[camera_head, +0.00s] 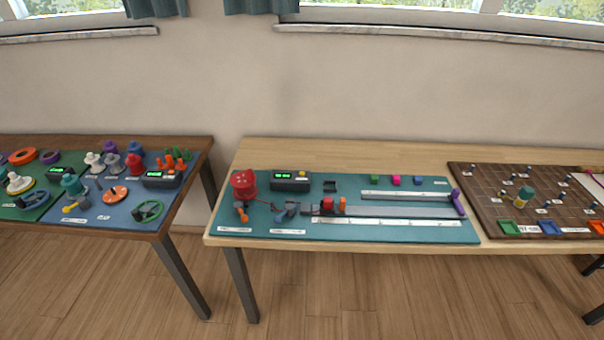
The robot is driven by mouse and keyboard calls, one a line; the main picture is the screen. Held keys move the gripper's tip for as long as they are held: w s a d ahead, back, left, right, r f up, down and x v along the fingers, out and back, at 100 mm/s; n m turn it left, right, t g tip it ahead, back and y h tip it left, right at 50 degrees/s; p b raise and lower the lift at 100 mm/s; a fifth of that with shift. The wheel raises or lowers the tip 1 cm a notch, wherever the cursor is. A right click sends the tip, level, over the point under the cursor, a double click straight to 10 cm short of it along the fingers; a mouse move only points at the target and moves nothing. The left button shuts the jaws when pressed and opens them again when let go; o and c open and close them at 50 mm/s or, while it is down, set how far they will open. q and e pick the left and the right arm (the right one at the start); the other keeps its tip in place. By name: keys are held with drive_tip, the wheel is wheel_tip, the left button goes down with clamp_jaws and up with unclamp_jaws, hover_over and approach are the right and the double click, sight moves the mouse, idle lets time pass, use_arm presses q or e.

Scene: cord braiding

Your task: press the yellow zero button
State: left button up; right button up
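A dark box with a lit green display (290,185) stands at the back left of the teal mat (390,233) on the middle table. A small yellow button (302,174) shows on its top, to the right of the display. Nothing covers the button. Neither of my grippers is in view, so nothing is seen touching the box.
A red spool (243,182) stands just left of the box, with a red cord running right from it. A small clamp (290,208) and rails lie in front. Similar dark display boxes stand on the left table (160,180). A brown pegboard (480,200) lies at right.

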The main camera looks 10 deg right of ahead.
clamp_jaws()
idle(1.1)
